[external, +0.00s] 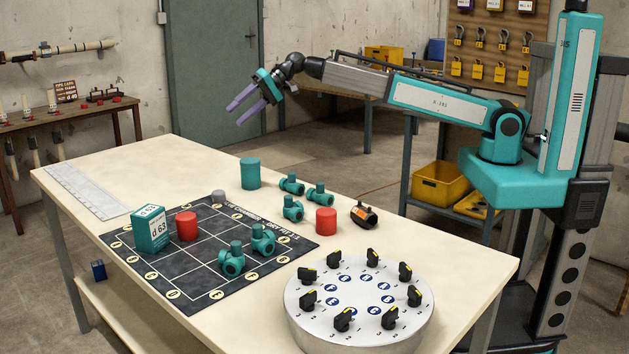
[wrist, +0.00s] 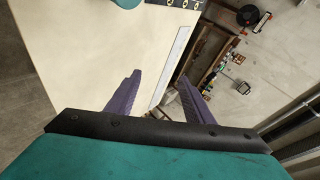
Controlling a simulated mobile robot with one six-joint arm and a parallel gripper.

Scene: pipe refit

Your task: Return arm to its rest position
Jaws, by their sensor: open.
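My gripper (external: 243,108) hangs in the air above the far side of the table, tilted down to the left in the external view. Its two purple fingers are spread apart with nothing between them. In the wrist view my gripper (wrist: 158,92) is also open and empty, with the table edge and floor below. My arm reaches left from its column at the right of the external view. The table (external: 150,165) stands below and in front of the gripper, which touches nothing.
A dark grid mat (external: 190,265) holds a teal box (external: 151,230), a red cylinder (external: 187,227) and teal valves (external: 232,260). A teal cylinder (external: 250,173) and more fittings stand behind. A round dial plate (external: 360,325) with black knobs sits front right. The table's far left is mostly clear.

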